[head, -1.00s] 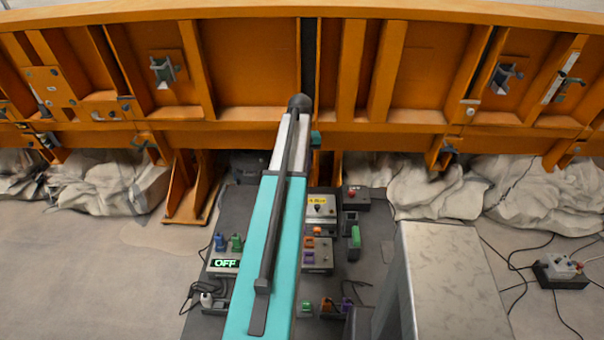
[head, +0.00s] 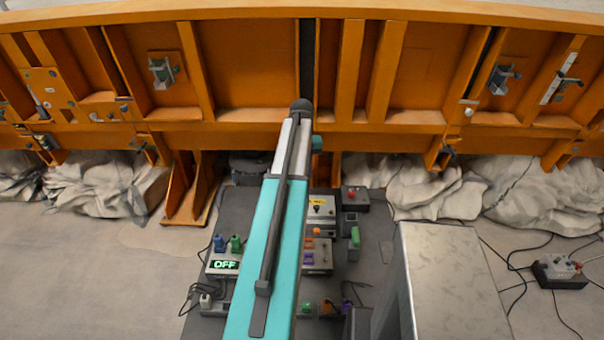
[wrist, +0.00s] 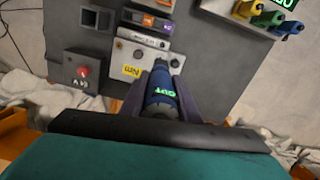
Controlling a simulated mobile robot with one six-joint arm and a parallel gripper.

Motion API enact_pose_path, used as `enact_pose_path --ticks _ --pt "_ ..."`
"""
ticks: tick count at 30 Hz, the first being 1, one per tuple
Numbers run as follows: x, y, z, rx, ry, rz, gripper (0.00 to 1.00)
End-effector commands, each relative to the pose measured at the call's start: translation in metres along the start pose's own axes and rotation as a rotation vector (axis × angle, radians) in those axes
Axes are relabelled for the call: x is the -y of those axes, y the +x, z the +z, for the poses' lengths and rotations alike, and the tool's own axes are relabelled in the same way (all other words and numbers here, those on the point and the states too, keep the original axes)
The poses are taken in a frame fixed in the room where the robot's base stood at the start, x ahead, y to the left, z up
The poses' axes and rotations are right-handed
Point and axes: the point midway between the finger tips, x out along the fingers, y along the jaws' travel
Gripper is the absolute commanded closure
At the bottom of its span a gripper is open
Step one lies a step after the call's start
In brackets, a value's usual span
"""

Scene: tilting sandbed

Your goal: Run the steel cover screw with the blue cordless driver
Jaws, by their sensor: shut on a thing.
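In the wrist view my gripper (wrist: 163,86) is shut on the blue cordless driver (wrist: 161,103), with dark jaws on both sides of it. A green readout glows on the driver's body, and its nose points up the picture toward the grey panel. The nose is beside a pale box with a yellow label (wrist: 132,71); I cannot tell whether it touches anything. The same box shows in the head view (head: 320,210). In the head view my arm hides the gripper and driver. I cannot make out the steel cover screw in either view.
A red-button box (head: 355,198) is near the labelled box. A lit OFF sign (head: 225,264) is on the panel's left, near blue and green items. A pale block (head: 450,280) stands right of the panel. The orange sandbed frame (head: 420,60) spans the back; cables lie far right.

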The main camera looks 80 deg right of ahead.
Motion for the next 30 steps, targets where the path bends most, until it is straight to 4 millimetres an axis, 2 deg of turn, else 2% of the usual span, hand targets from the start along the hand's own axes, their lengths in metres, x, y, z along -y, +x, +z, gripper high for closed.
enact_pose_path --ticks 18,30 --pt "0.000 0.037 0.000 -0.001 0.000 0.000 0.97" --pt "0.000 0.043 0.000 -0.001 0.000 0.000 0.97"
